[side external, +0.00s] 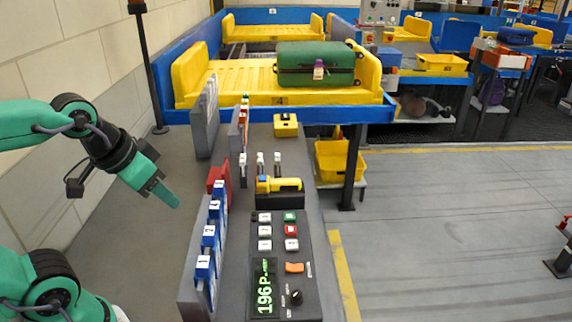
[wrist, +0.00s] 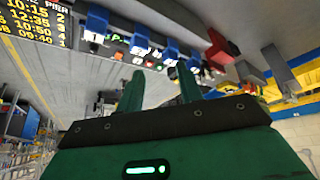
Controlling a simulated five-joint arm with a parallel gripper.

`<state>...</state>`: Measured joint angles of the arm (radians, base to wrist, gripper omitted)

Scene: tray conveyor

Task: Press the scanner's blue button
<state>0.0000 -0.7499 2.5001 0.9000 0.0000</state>
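The yellow scanner (side external: 287,184) lies in a dark cradle on the grey counter, in the middle of the side view. Its blue button (side external: 262,179) is on top at its left end. My gripper (side external: 172,199) hangs to the left of the scanner, tilted down to the right, with the row of blue-topped levers' panel between them. In the wrist view the two green fingers (wrist: 162,88) stand apart with nothing between them. I cannot make out the scanner in the wrist view; the fingers and gripper body may hide it.
A grey upright panel with blue switches (side external: 209,237) and a red block (side external: 218,178) stand between my gripper and the scanner. A control box (side external: 264,219) with buttons and a green display is in front. A yellow tray (side external: 225,90) bears a green suitcase (side external: 313,65) behind.

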